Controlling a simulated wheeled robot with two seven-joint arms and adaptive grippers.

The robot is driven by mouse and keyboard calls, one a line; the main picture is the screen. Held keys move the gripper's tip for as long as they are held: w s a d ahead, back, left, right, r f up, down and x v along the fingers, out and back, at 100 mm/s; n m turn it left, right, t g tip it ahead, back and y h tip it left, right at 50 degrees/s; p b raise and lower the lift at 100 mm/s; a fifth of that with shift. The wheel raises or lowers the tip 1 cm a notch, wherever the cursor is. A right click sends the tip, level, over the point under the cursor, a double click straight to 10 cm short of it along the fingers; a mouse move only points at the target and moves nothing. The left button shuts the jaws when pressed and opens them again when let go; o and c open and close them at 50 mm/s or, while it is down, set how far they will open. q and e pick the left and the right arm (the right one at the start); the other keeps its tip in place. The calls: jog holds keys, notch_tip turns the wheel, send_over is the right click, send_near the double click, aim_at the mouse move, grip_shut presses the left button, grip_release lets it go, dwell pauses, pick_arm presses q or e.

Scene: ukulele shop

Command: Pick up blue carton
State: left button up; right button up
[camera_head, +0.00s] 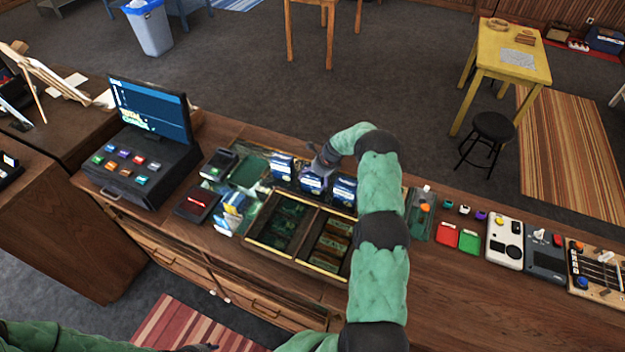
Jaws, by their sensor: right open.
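Three blue cartons stand in a row at the back of the counter: a left one (281,168), a middle one (311,183) and a right one (343,191). My right gripper (321,165) is open and reaches down from the right over the middle carton, its fingers close to the carton's top. I cannot tell whether they touch it. The gripper partly hides the middle carton. My left arm lies along the bottom left edge, and only a dark tip (197,348) shows at its end.
A divided tray (268,250) lies in front of the cartons. Blue and white packs (231,210) lie left of it. A register with a screen (150,108) stands further left. Pedals and small devices (504,242) fill the counter right of my right arm.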

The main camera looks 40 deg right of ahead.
jog(key=shift+x, duration=1.2)
jog(key=c, duration=1.3)
jog(key=shift+c, duration=0.2)
